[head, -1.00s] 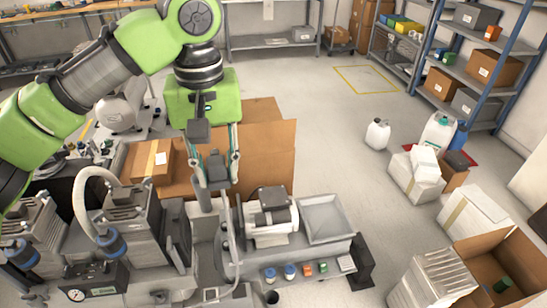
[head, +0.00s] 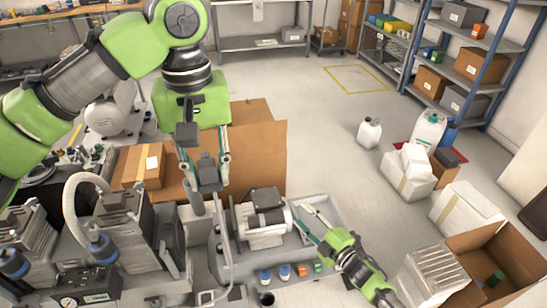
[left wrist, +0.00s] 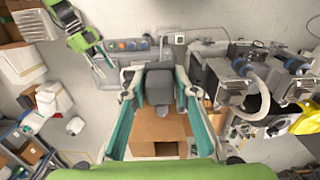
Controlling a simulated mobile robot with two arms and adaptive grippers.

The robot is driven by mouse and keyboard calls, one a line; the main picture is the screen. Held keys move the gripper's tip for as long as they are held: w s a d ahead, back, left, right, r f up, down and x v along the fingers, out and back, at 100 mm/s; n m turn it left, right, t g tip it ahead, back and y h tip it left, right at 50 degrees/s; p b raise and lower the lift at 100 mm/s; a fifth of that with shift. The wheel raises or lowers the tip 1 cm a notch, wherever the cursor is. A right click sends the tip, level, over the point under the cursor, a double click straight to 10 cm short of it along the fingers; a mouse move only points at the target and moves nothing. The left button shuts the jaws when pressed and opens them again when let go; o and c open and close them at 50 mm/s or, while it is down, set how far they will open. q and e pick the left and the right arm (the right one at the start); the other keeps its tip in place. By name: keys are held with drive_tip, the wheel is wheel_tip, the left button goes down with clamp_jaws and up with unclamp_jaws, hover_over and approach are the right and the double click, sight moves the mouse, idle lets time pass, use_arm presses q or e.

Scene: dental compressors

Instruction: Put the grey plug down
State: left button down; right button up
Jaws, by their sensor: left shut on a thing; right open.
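The grey plug (head: 208,170) is between the fingers of my left gripper (head: 207,184), which is shut on it and holds it up in front of the open cardboard box. In the left wrist view the plug (left wrist: 159,86) sits between the teal-padded fingers. A pale grey cable hangs below it in the head view. My right gripper (head: 307,222) is open and empty, above the grey tray to the right of the motor. It also shows at the upper left of the left wrist view (left wrist: 104,62).
A white and black motor (head: 262,218) stands beside the grey tray (head: 325,207). Compressors with a hose (head: 122,225) stand at left. Small coloured parts (head: 284,271) line the bench front. The open cardboard box (head: 255,160) lies behind.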

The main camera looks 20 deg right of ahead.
drive_tip(key=a+r+n+y, duration=0.25)
drive_tip(key=r+n, duration=0.25)
drive_tip(key=r, duration=0.3)
drive_tip(key=w+a+r+n+g+y, duration=0.15)
drive_tip(key=r+n+y, duration=0.3)
drive_tip(key=r, duration=0.45)
drive_tip(key=a+r+n+y, duration=0.3)
drive_tip(key=r+n, duration=0.2)
drive_tip(key=r, duration=0.3)
drive_tip(key=s+a+r+n+g+y, duration=0.5)
drive_tip(key=s+r+n+g, duration=0.25)
drive_tip(key=r+n, duration=0.45)
drive_tip(key=n+g+h, duration=0.3)
drive_tip(key=n+g, duration=0.4)
drive_tip(key=n, duration=0.3)
approach(204, 171)
drive_tip(key=a, duration=0.6)
drive_tip(key=w+a+f, duration=0.1)
drive_tip(key=a, duration=0.3)
drive_tip(key=shift+f, duration=0.1)
